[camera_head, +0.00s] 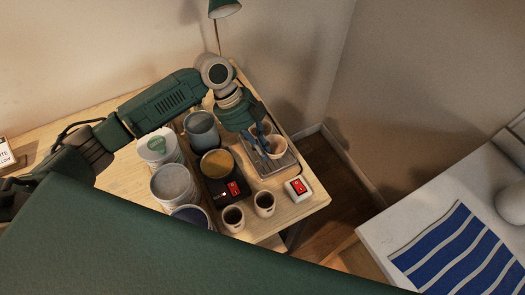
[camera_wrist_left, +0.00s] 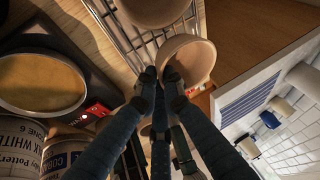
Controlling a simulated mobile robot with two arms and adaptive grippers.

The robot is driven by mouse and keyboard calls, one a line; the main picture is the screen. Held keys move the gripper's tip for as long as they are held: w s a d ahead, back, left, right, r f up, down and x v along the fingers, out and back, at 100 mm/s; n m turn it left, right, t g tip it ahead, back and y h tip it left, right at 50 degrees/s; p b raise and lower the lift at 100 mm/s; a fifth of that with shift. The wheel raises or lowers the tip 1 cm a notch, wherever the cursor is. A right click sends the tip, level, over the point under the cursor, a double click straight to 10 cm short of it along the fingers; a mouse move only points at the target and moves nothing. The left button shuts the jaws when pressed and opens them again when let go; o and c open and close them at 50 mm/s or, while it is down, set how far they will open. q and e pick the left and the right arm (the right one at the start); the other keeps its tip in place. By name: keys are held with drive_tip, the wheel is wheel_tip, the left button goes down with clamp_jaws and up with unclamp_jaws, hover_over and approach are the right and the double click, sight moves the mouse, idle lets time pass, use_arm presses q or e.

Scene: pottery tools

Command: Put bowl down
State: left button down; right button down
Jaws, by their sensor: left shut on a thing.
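My left gripper (camera_head: 265,146) is shut on the rim of a tan clay bowl (camera_head: 277,148). In the left wrist view the gripper (camera_wrist_left: 158,76) pinches this bowl (camera_wrist_left: 190,58) at its near edge, and the bowl is tilted with its inside partly showing. The bowl is over or at the right part of a grey wire rack (camera_head: 273,168); I cannot tell whether it touches it. A second tan bowl (camera_wrist_left: 150,10) is beside it over the rack (camera_wrist_left: 119,30) in the left wrist view. My right gripper is not in view.
Close left of the rack stands a black heater with a pan of amber liquid (camera_head: 217,163). Several glaze buckets (camera_head: 173,182) stand farther left. Two small cups (camera_head: 264,203) and a red switch box (camera_head: 299,187) are near the table's front right edge.

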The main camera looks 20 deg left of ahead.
use_arm(q)
drive_tip(key=shift+f, duration=0.95)
drive_tip(key=shift+f, duration=0.1)
drive_tip(key=c, duration=2.3)
unclamp_jaws()
drive_tip(key=shift+f, duration=0.1)
drive_tip(key=o, duration=0.4)
